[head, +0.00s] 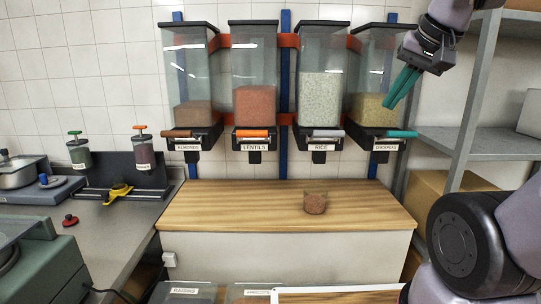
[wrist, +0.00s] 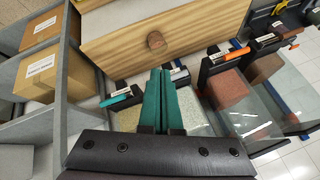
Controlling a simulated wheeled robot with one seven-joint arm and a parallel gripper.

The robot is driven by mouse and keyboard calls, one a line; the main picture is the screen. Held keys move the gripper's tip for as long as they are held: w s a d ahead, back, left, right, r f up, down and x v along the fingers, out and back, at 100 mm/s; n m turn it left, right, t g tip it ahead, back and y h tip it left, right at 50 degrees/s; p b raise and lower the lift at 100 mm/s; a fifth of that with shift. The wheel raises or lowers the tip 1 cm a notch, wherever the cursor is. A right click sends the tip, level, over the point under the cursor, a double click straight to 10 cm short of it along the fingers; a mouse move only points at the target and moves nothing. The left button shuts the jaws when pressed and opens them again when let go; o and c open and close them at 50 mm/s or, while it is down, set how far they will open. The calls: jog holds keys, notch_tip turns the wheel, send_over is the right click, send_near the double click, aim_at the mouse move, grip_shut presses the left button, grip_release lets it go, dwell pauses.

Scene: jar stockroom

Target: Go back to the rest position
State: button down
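My gripper (head: 402,87) is at the upper right in the head view, in front of the chickpeas dispenser (head: 371,75). Its teal fingers point down and to the left. In the wrist view the fingers (wrist: 163,100) lie side by side, pressed together with nothing between them. A small jar with brown contents (head: 315,204) stands on the wooden counter (head: 230,205), well below and apart from my gripper. It also shows in the wrist view (wrist: 155,41).
Dispensers of almonds (head: 192,100), lentils (head: 255,100) and rice (head: 319,98) hang in the same row. Grey shelving (head: 470,130) with cardboard boxes stands close on the right. A steel bench (head: 110,230) with a yellow tool (head: 117,192) is on the left.

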jog(key=shift+s+f+t, duration=0.3)
jog(key=shift+s, duration=0.3)
